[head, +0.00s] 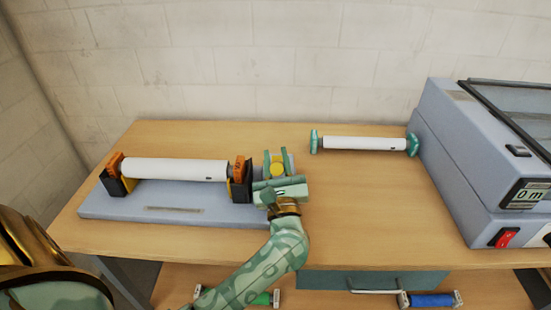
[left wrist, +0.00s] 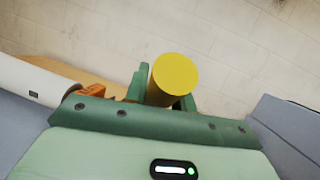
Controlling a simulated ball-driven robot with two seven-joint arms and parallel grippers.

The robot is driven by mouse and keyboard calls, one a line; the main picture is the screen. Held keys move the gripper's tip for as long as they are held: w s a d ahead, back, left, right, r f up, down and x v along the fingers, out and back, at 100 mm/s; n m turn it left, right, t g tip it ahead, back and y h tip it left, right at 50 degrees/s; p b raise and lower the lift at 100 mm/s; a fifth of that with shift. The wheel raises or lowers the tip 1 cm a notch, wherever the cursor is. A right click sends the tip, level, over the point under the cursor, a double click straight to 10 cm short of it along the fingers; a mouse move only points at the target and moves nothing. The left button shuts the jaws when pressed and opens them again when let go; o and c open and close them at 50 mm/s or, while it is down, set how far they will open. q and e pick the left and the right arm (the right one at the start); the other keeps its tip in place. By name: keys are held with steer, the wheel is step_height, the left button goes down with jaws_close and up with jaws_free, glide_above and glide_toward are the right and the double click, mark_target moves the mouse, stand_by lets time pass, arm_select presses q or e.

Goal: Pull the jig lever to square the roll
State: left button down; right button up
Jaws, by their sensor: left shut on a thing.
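The white roll (head: 175,169) with orange end caps lies across dark holders on the grey jig base (head: 110,212), at the left of the table. One end of it shows at the left edge of the left wrist view (left wrist: 35,92). The yellow round lever knob (head: 277,170) stands at the jig's right end. My left gripper (head: 276,163) is shut on this knob, with its green fingers on either side; the knob's round end shows in the left wrist view (left wrist: 176,74). The lever below the knob is hidden by my gripper. My right gripper is not in view.
A second white roll (head: 362,143) with teal ends lies at the back. The grey laminator (head: 437,140) stands on the right. Green (head: 262,299) and blue (head: 432,300) rolls lie on a lower shelf.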

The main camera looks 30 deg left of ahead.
arm_select(q)
steer(key=w+r+g+h+p, duration=0.1)
steer(key=p, duration=0.2)
steer(key=w+a+r+h+p, duration=0.1)
steer(key=p, duration=0.3)
steer(key=r+g+p, duration=0.1)
steer(key=r+p, duration=0.1)
steer(key=p, duration=0.1)
steer(key=shift+w+a+m+g+h, duration=0.3)
steer(key=shift+w+a+h, duration=0.05)
steer(key=shift+w+h, duration=0.05)
steer(key=w+a+m+g+h+p, duration=0.1)
steer(key=w+a+g+h+p, duration=0.3)
steer(key=p, duration=0.8)
steer(key=shift+w+g+p, duration=0.3)
steer(key=shift+w+g, duration=0.4)
steer(key=shift+w, duration=0.65)
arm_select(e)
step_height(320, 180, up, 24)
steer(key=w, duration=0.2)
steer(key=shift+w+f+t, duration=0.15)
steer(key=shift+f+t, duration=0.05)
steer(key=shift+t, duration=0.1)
